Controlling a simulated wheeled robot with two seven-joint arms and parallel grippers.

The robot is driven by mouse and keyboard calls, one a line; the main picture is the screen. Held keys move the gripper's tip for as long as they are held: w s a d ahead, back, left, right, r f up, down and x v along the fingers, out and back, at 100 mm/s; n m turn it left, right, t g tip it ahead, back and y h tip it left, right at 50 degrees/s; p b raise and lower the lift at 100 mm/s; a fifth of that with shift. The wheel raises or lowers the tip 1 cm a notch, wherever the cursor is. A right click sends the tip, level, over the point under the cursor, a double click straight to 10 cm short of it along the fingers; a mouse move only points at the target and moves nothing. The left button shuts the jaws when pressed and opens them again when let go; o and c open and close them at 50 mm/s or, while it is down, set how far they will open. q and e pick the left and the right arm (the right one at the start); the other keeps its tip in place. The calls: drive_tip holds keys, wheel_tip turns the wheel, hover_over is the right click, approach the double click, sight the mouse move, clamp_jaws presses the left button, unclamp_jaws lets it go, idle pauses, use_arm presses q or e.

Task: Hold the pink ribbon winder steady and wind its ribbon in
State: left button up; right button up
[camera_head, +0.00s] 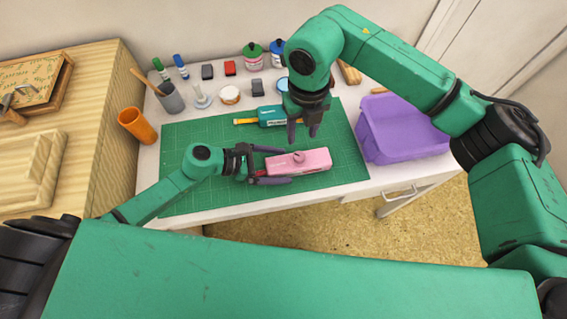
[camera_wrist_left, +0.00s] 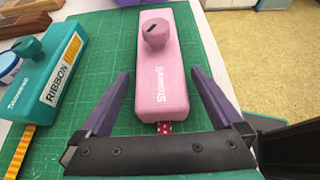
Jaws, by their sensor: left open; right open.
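The pink ribbon winder (camera_head: 300,162) lies on the green cutting mat, with a round pink knob on top. It also shows in the left wrist view (camera_wrist_left: 166,84), where a short end of red dotted ribbon (camera_wrist_left: 164,128) sticks out of its near end. My left gripper (camera_head: 272,166) is open, its fingers on either side of the winder's ribbon end, with gaps in the wrist view. My right gripper (camera_head: 304,130) is open and empty, pointing down just behind the winder and near the teal ribbon winder (camera_head: 272,116). Its fingertips partly overlap the view of the mat.
The green mat (camera_head: 340,150) has free room around the pink winder. A purple bin (camera_head: 400,130) stands at the right. An orange cup (camera_head: 137,125), a grey cup (camera_head: 170,98), ink bottles and small pads line the left and back. A yellow strip comes out of the teal winder.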

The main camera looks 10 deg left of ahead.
sight(299, 156)
use_arm(q)
drive_tip(key=shift+x, duration=0.85)
drive_tip(key=c, duration=1.2)
drive_tip(key=shift+c, duration=1.4)
use_arm(e)
drive_tip(key=shift+o, duration=1.5)
wheel_tip(299, 156, down, 10)
drive_tip(key=n, duration=2.2)
drive_tip(key=shift+n, duration=0.4)
clamp_jaws()
